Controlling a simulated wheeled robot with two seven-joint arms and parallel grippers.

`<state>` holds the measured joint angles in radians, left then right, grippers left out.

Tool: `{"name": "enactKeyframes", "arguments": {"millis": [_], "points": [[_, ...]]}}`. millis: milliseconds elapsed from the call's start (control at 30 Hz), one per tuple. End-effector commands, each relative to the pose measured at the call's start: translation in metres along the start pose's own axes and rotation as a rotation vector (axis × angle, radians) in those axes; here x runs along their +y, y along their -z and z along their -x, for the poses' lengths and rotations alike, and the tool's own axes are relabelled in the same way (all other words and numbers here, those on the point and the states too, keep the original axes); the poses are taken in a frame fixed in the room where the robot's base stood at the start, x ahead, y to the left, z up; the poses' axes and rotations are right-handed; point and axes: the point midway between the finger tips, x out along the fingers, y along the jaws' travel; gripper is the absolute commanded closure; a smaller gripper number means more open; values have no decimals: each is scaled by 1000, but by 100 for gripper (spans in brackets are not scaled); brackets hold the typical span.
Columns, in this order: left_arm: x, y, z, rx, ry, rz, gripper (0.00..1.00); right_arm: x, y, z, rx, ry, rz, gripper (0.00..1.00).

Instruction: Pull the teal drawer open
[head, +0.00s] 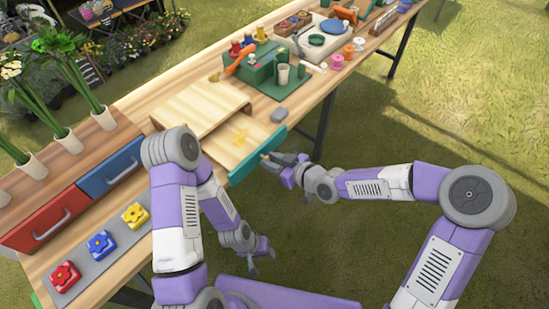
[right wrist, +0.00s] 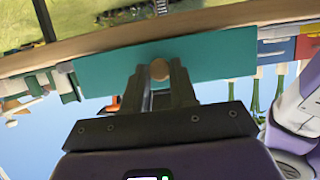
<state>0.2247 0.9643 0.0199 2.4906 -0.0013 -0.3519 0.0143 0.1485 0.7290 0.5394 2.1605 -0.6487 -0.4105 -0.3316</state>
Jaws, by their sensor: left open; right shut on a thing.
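The teal drawer (head: 257,158) has a teal front panel and a pale wooden tray. It stands out from the wooden box (head: 200,105) on the workbench, and its tray floor shows. Its front panel also fills the middle of the right wrist view (right wrist: 215,55). My right gripper (head: 268,157) is shut on the drawer's round wooden knob (right wrist: 159,69), which sits between the two fingers in the right wrist view. My left gripper (head: 265,250) is open and empty, low in front of the bench and away from the drawer.
A red drawer (head: 48,217) and a blue drawer (head: 110,168) lie to the left. Flower blocks sit on a grey strip (head: 75,268). A grey object (head: 279,115) and a green board with tools (head: 282,90) are beyond. Grass in front is clear.

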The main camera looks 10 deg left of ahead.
Motion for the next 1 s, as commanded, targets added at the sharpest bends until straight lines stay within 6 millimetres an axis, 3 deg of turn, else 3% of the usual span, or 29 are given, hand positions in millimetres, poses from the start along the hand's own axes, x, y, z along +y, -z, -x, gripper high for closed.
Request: {"name": "enactKeyframes", "arguments": {"millis": [167,200,333,667,1000], "points": [[0,0,0,0,0,0,57,0,-1,0,-1,0,0,100],[0,0,0,0,0,0,57,0,-1,1,-1,-1,0,69],[0,0,0,0,0,0,57,0,-1,1,-1,-1,0,49],[0,0,1,0,0,0,57,1,0,3,-1,-3,0,48],[7,-1,20,0,0,0,57,1,2,54,-2,-5,-1,48]]}}
